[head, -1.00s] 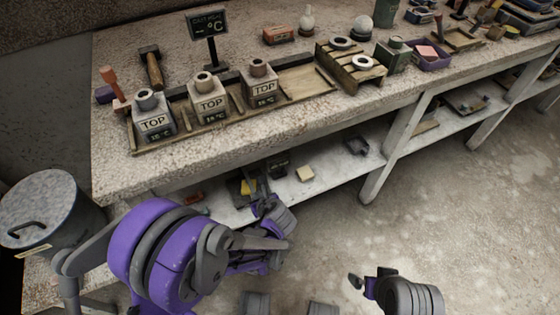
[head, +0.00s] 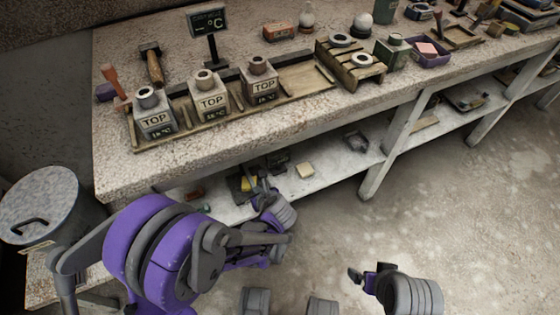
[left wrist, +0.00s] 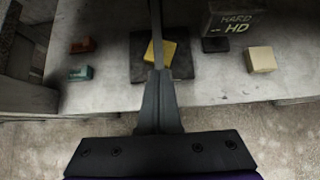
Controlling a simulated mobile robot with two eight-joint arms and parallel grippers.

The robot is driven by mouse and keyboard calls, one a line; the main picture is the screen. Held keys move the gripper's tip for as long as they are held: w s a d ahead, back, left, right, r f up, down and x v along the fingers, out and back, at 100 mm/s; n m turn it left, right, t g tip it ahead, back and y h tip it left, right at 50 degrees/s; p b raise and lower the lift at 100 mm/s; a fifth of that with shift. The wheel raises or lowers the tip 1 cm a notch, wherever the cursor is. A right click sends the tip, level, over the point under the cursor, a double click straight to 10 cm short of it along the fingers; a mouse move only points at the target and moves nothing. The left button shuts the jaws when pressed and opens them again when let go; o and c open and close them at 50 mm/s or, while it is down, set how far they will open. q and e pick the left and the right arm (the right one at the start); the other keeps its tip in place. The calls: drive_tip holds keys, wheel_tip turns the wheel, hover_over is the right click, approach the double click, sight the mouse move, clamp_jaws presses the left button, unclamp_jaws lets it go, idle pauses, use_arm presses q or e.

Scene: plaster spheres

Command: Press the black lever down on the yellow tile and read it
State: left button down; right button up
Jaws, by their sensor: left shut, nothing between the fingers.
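The yellow tile (head: 247,183) lies on a dark base on the lower shelf. In the left wrist view the tile (left wrist: 171,53) sits on the dark plate (left wrist: 140,72), partly covered by a narrow dark bar (left wrist: 157,25). The bar looks like the black lever; I cannot tell whether my fingers touch it. My left gripper (left wrist: 158,76) is shut and empty, pointing at the tile. It also shows in the head view (head: 262,188), just in front of the tile. A dark display (left wrist: 232,24) beside the tile reads "HARD" and "-- HD". My right gripper (head: 357,273) is low over the floor.
A cream block (left wrist: 262,60) stands right of the plate; red (left wrist: 83,45) and green (left wrist: 80,73) blocks lie left. The bench top (head: 185,155) overhangs the shelf. A lidded bin (head: 40,200) stands at left. The floor (head: 440,210) at right is clear.

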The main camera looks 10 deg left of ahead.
use_arm(q)
drive_tip(key=shift+r+p, duration=1.9)
drive_tip(key=shift+r, duration=1)
